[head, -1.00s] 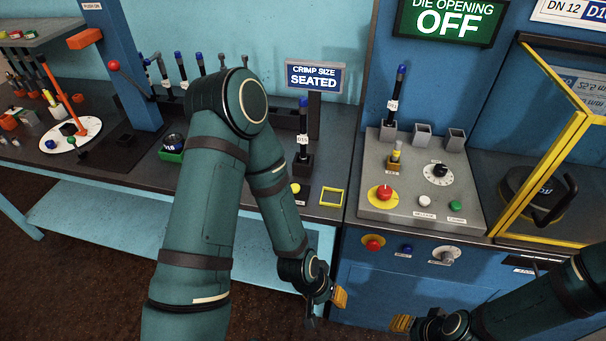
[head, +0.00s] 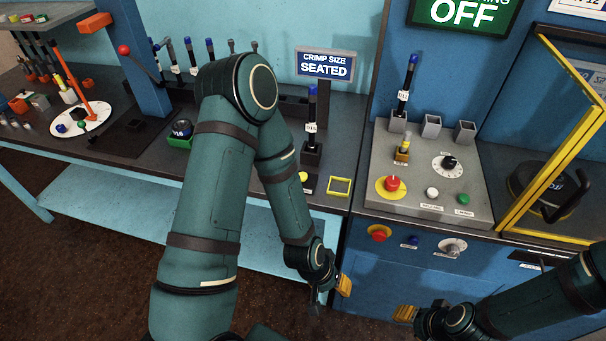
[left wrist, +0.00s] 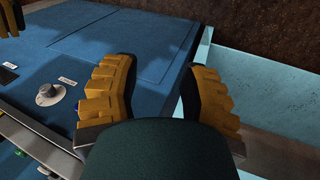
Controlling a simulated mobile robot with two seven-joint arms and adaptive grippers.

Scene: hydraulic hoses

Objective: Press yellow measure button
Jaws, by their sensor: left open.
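The small round yellow button (head: 303,176) sits on the bench's front edge, left of a yellow-framed square (head: 339,187). A dark stand just behind it holds an upright black hose with a blue end (head: 312,115). I take this yellow button as the measure button; its label is too small to read. My left gripper (head: 332,290) hangs below and in front of the bench edge, well apart from the button. Its yellow padded fingers are spread and empty in the left wrist view (left wrist: 165,90). My right gripper (head: 420,312) is low at the right, its finger gap unclear.
A sign (head: 325,65) reads CRIMP SIZE SEATED. A grey control panel (head: 415,195) with red, white and green buttons stands to the right. A yellow-framed guard (head: 555,130) is beyond it. My left arm crosses over the bench's middle.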

